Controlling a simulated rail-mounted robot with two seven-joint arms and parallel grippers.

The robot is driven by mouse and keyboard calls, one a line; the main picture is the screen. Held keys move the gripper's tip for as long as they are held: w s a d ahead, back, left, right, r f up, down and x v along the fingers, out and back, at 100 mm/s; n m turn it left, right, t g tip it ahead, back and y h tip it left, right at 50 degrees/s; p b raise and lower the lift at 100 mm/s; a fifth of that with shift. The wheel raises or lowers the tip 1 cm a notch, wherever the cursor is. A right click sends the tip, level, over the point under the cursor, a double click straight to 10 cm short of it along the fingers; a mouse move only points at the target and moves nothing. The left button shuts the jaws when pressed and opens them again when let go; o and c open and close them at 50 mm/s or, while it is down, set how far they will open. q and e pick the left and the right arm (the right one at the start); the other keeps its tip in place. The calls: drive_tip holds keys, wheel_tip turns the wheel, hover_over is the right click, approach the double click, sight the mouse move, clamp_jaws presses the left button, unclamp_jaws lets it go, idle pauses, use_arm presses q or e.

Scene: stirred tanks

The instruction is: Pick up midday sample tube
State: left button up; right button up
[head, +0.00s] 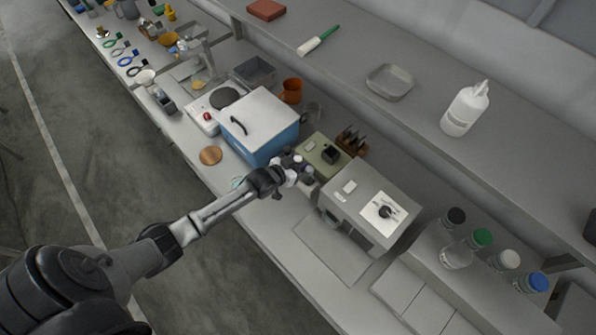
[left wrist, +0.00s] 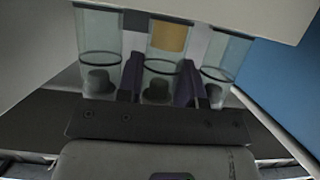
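In the left wrist view, several clear tubes with dark ends stand side by side: a left one (left wrist: 98,60), a middle one (left wrist: 165,52) with an amber patch, and a right one (left wrist: 226,55). No readable label tells which is the midday sample tube. My left gripper (left wrist: 160,85) has one finger on each side of the middle tube's dark end. Whether the fingers press on it cannot be seen. In the head view, my left gripper (head: 290,172) is between the blue box and the grey instrument, hiding most of the tubes. My right gripper is not in view.
A blue box with white lid (head: 262,112) stands close to my gripper on one side, a grey instrument with a dial (head: 365,205) on the other. A green device (head: 322,152) is behind. Capped bottles (head: 463,250) stand at the right. A shelf (head: 345,65) runs above the bench's back.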

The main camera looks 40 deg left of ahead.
use_arm(q)
clamp_jaws()
drive_tip(key=shift+r, duration=0.1)
